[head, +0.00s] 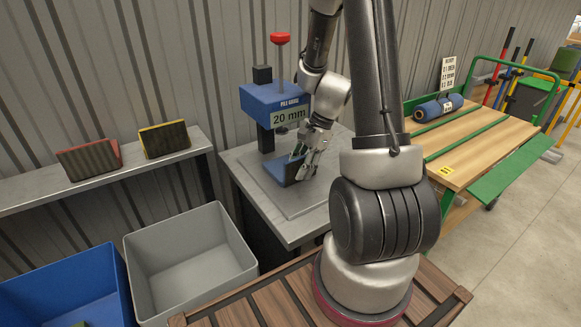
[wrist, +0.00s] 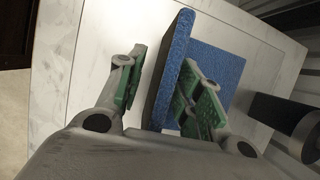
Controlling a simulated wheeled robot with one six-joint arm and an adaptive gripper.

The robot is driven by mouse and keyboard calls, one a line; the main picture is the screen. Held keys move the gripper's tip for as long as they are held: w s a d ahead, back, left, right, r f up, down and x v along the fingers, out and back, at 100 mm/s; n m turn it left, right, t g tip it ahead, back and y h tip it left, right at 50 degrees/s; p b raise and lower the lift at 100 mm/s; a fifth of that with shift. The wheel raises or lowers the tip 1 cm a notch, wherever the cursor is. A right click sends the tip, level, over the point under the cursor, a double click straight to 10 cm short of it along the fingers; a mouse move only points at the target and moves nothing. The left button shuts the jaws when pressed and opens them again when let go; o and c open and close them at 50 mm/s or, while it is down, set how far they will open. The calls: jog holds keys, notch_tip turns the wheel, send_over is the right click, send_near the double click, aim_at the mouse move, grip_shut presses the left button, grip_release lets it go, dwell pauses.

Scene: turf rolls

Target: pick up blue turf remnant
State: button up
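The blue turf remnant (head: 285,175) stands on the grey plate of the thickness gauge bench, under the gauge head. In the wrist view it is a slab (wrist: 178,62) with a dark backing facing left and blue showing on top and to the right. My gripper (head: 301,160) is down at the remnant. In the wrist view my gripper (wrist: 165,88) has its green-padded fingers on either side of the slab. A pale gap shows between the left finger and the dark backing. The right finger overlaps the blue side; whether it touches is unclear.
The blue gauge (head: 275,97) reading "20 mm" stands right behind my gripper. A shelf (head: 110,172) holds a red-edged sample (head: 88,160) and a yellow-edged sample (head: 163,140). Grey (head: 190,262) and blue (head: 65,290) bins stand at left. A blue roll (head: 438,108) lies on the right bench.

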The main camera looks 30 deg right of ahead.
grip_shut()
dwell(0.4)
